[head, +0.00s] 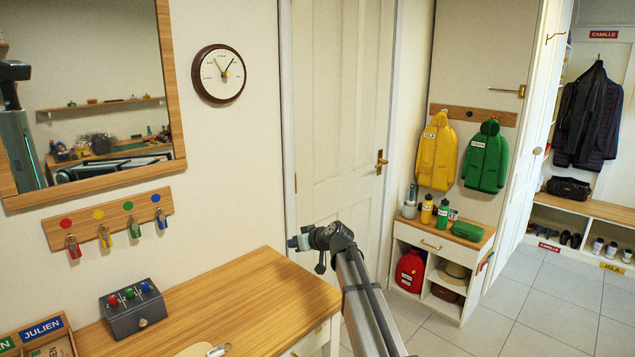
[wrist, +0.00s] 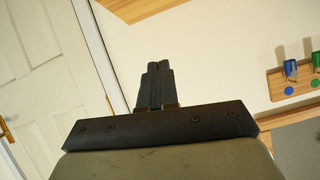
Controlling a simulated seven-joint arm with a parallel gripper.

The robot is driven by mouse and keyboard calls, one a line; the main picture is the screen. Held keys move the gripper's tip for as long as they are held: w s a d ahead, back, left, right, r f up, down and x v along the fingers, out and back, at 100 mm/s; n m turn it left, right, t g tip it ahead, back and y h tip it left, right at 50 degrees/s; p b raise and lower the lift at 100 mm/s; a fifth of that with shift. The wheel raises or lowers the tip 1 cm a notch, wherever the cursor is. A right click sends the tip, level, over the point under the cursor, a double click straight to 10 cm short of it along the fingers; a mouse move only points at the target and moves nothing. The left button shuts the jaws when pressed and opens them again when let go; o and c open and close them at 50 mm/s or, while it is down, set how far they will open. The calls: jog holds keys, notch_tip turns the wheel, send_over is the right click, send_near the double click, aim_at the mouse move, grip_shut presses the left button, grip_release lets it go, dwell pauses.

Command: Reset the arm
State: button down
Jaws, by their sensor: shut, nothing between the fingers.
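My gripper (wrist: 158,82) is in the wrist view with its two dark fingers together and nothing between them. In the head view my arm rises from the bottom edge, right of the wooden table (head: 225,295), and its end stands in front of the white door (head: 335,110). The gripper's fingers are hard to make out in the head view. In the wrist view the fingers show against the pale wall, with the white door (wrist: 35,85) at the left.
A grey box with coloured knobs (head: 134,307) stands on the table. Keys hang from a wooden rack (head: 108,217) under a mirror (head: 100,100). A low shelf unit (head: 440,260) with bottles stands at the right. The floor (head: 530,300) there is clear.

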jog(key=w+d+f+m+t+h, duration=0.1)
jog(key=w+d+m+t, duration=0.3)
jog(key=d, duration=0.7)
jog(key=w+d+f+m+h, duration=0.1)
jog(key=w+d+m, duration=0.3)
jog(key=d, duration=0.7)
jog(key=s+d+f+m+g+h, duration=0.1)
jog(key=s+d+f+m, duration=0.3)
jog(key=f, duration=0.7)
jog(key=s+a+f+n+g+h, duration=0.1)
jog(key=s+a+f+g, duration=0.15)
jog(key=s+f, duration=0.8)
jog(key=s+a+f+n+g, duration=0.1)
jog(key=s+f+g, duration=0.3)
jog(key=s+f, duration=0.65)
jog(key=s+a+f+g+h, duration=0.1)
jog(key=s+f+g, duration=0.2)
jog(key=s+f, duration=0.75)
jog(key=s+d+f+n+g+h, duration=0.1)
jog(key=s+f+g, duration=0.2)
jog(key=s, duration=1)
jog(key=s+d+f+g+h, duration=0.1)
jog(key=s+f, duration=0.3)
jog(key=s, duration=0.8)
jog(key=s+f+n+g+h, duration=0.1)
jog(key=s+f+g, duration=0.3)
jog(key=s, duration=0.9)
jog(key=shift+s+d+n+g+h, duration=0.3)
jog(key=shift+s+d+g+h, duration=0.1)
jog(key=shift+h, duration=0.1)
